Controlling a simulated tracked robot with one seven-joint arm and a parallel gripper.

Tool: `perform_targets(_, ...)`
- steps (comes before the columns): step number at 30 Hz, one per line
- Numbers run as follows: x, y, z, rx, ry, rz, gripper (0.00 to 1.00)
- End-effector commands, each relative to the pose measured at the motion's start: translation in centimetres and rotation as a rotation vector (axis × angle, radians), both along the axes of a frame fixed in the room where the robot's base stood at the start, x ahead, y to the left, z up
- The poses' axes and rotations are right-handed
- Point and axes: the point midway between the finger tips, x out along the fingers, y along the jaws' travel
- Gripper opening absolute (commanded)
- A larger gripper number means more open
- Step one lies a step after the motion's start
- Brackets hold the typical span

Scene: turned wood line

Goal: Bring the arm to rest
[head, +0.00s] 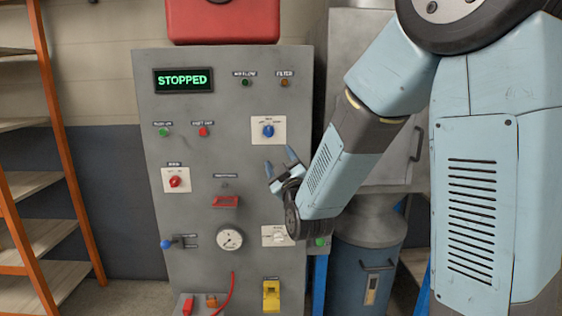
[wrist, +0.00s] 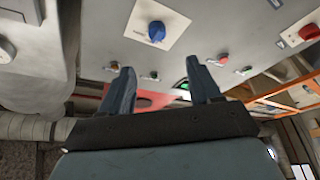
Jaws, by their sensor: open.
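My gripper (head: 281,168) is open and empty in front of the right half of the grey control panel (head: 215,110) in the head view. Its two fingers stand apart in the wrist view (wrist: 160,90), with nothing between them. My arm reaches in from the upper right, bent at the elbow. A blue knob (head: 268,130) on a white plate is just above the fingertips in the head view. It also shows in the wrist view (wrist: 156,31). My wrist partly covers a white switch plate (head: 275,237) low on the panel.
The panel's display (head: 183,80) reads STOPPED. A red knob (head: 175,181), a gauge (head: 229,238), a blue-tipped lever (head: 168,244) and a yellow part (head: 271,295) are on the panel. An orange-framed shelf (head: 40,140) stands left; a blue drum (head: 365,270) stands right. A red box (head: 223,22) sits on top.

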Motion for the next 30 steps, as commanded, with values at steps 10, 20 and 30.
perform_targets(10,0.2,-1.6,0.4,0.034,0.088,0.001,0.63)
perform_targets(20,-1.8,-6.0,0.6,0.16,0.434,-0.002,0.63)
perform_targets(30,-7.9,-10.6,0.1,0.296,0.789,-0.074,0.63)
